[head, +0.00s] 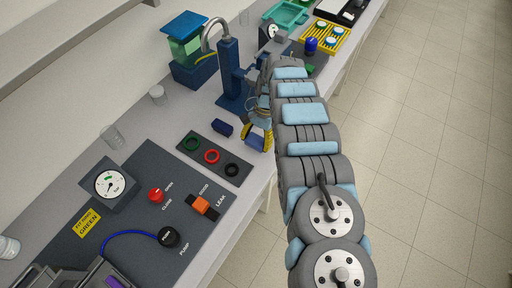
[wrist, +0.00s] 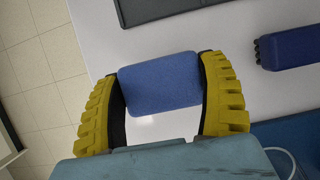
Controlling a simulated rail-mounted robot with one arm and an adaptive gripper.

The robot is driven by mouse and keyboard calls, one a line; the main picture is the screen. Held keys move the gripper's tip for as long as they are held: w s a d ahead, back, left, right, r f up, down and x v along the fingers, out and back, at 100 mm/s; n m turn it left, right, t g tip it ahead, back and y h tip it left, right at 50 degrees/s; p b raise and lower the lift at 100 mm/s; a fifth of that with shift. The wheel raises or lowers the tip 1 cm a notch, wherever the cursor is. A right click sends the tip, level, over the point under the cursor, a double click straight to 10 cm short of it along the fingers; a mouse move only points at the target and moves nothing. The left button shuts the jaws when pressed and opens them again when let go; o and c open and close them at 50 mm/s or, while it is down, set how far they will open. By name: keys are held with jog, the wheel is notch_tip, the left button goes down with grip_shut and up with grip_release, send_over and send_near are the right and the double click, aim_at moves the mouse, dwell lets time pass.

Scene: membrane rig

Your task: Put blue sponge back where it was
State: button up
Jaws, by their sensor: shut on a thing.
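The blue sponge (wrist: 160,84) is a rounded rectangular block, gripped between the two yellow ribbed fingers of my gripper (wrist: 162,88) in the wrist view. It lies over the pale bench top; I cannot tell whether it touches it. In the head view my gripper (head: 258,138) is at the bench's front edge, just right of a small dark blue block, and its fingers partly hide the sponge (head: 256,142). The sponge's original place cannot be made out.
The dark blue block (head: 222,128) also shows in the wrist view (wrist: 292,45). A dark mat (head: 236,169) with green, red and black rings lies nearer. A blue stand (head: 230,78) rises behind my gripper. A dark panel (head: 130,225) with gauge and knobs fills the near bench.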

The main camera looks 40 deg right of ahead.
aim_at(256, 146)
jog(key=shift+s+f+b, duration=0.15)
jog(key=shift+f+b, duration=0.55)
jog(key=shift+f, duration=0.65)
jog(key=shift+f, duration=0.1)
jog(key=o, duration=1)
jog(key=shift+o, duration=0.2)
